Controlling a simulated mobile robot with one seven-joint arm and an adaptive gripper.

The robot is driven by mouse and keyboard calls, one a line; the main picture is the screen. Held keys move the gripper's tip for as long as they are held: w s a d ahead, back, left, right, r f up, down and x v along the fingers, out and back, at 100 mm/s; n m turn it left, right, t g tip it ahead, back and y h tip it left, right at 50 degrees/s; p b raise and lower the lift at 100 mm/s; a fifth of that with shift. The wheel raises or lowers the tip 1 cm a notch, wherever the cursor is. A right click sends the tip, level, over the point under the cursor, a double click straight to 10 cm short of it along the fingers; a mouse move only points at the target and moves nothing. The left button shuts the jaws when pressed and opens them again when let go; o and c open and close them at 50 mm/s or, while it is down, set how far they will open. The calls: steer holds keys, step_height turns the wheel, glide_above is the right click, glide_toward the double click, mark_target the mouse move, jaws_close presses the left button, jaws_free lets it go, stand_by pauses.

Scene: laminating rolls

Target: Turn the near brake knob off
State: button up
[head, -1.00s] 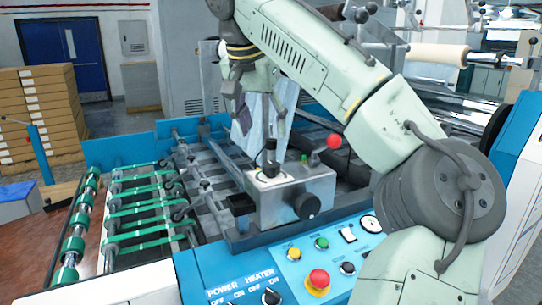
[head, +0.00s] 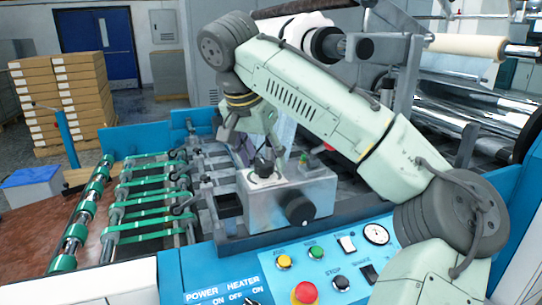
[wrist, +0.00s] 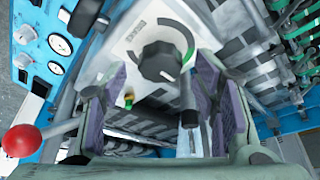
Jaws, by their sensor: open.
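A black brake knob (wrist: 160,62) sits on the pale top plate of a metal box in the wrist view, with a dark and green arc printed around it. In the head view the box (head: 258,208) stands at the machine's near edge, and the knob (head: 264,168) is on its top. My gripper (wrist: 160,98) is open, with purple-padded fingers on either side and the knob ahead between them; no contact shows. In the head view my gripper (head: 254,140) is just above and behind the knob, partly hidden by my arm.
A larger black knob (head: 300,208) projects from the box's front. A red ball lever (wrist: 24,141) is beside the gripper in the wrist view. The control panel (head: 215,270) with a red button (head: 305,293) lies in front. Green belts (head: 145,205) run at left.

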steer(key=shift+f, duration=0.3)
steer(key=shift+c, duration=0.5)
steer(key=c, duration=1.1)
